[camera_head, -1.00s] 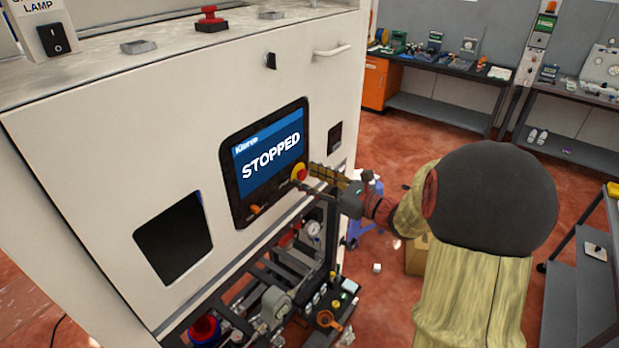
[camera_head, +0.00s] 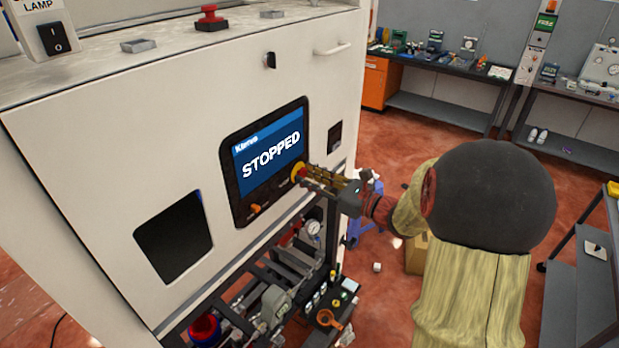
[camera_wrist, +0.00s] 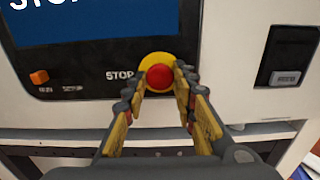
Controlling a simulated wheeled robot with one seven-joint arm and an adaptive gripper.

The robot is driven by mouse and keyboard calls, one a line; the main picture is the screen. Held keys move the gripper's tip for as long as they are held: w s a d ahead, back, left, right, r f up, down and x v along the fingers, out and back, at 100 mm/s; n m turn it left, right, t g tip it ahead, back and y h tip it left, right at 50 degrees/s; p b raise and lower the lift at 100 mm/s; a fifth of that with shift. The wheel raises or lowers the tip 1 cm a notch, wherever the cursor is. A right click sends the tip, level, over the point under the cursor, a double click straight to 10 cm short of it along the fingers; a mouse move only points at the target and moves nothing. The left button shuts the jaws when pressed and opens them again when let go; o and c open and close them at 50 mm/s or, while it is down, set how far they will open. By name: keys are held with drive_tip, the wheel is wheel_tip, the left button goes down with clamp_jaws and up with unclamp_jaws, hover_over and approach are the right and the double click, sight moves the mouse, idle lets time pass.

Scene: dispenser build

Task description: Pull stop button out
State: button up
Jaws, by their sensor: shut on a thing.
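The stop button (camera_wrist: 160,77) is a red round cap on a yellow disc (camera_wrist: 155,58), set in the black panel beside the word STOP. In the head view its yellow disc (camera_head: 298,172) shows at the panel's lower right, with my gripper covering most of the red cap. My gripper (camera_wrist: 158,82) is shut on the stop button, one finger on each side of the cap. In the head view my gripper (camera_head: 308,175) reaches in from the right. The screen (camera_head: 268,158) above reads STOPPED.
An orange switch (camera_wrist: 39,77) sits left on the same panel. A small dark panel (camera_head: 334,136) is to the right. Another red button (camera_head: 210,18) stands on the machine's top. Below is an open frame with a gauge (camera_head: 313,228) and fittings.

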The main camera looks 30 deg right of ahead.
clamp_jaws()
drive_tip(key=shift+s+d, duration=0.2)
drive_tip(key=shift+s, duration=0.25)
drive_tip(key=o, duration=0.7)
unclamp_jaws()
drive_tip(key=shift+f, duration=0.1)
drive_tip(key=shift+o, duration=1.1)
drive_tip(key=shift+s, duration=0.15)
drive_tip(key=shift+o, duration=0.7)
drive_tip(key=shift+d, duration=0.1)
